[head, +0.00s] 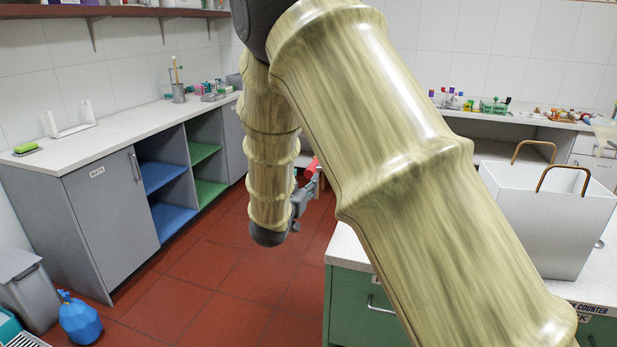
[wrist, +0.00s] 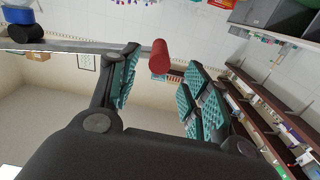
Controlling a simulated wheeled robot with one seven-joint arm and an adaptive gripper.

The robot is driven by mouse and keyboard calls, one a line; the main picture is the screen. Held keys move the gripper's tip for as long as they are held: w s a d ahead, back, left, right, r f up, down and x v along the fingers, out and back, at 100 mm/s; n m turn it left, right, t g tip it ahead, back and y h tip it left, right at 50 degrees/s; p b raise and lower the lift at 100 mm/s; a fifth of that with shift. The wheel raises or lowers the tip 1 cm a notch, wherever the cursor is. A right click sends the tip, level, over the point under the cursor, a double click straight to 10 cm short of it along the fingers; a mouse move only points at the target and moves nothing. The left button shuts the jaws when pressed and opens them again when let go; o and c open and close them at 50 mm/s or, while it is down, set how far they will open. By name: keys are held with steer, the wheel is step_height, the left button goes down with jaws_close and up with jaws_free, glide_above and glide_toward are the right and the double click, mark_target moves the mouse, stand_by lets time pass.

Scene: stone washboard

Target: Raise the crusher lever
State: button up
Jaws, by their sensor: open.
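The crusher lever shows in the wrist view as a grey bar (wrist: 80,46) ending in a red cylindrical grip (wrist: 159,57). My gripper (wrist: 165,62) is open, with one teal-padded finger on each side of the grip. The grip appears between or just beyond the fingertips; I cannot tell whether either finger touches it. In the head view my gripper (head: 309,190) is small and partly hidden behind my arm, with a bit of the red grip (head: 312,167) beside it. The crusher's body cannot be made out clearly.
A white bin with handles (head: 545,220) stands on the green-fronted counter at right. A grey cabinet (head: 108,215) with blue and green shelves lines the left wall. A blue bag (head: 79,318) sits on the red floor (head: 215,285), which is mostly clear in the middle.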

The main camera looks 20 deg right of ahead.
mark_target(308, 175)
steer(key=shift+x, duration=2.75)
jaws_close()
